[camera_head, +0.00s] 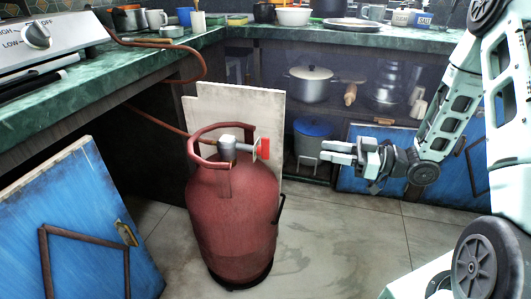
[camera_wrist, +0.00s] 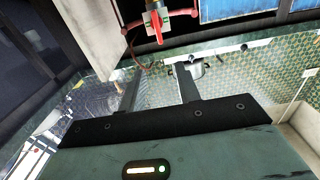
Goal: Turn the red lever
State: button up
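The red lever (camera_head: 264,149) sits on the valve (camera_head: 228,148) at the top of a dark red gas cylinder (camera_head: 232,220) that stands upright on the floor. In the wrist view the red lever (camera_wrist: 155,26) is near the top centre, beyond my fingers. My gripper (camera_head: 337,152) is to the right of the lever in the head view, its fingers pointing left, with a clear gap between them. In the wrist view the two dark fingers of my gripper (camera_wrist: 157,78) stand apart with nothing between them.
A beige board (camera_head: 240,108) leans behind the cylinder. A brown hose (camera_head: 160,120) runs from the valve up to the hotplate (camera_head: 40,45). Blue doors (camera_head: 85,230) stand open at left and behind my gripper. The tiled floor right of the cylinder is clear.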

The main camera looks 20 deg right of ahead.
aim_at(266, 138)
jog(key=b+x, duration=0.4)
jog(key=x, duration=1.3)
grip_shut()
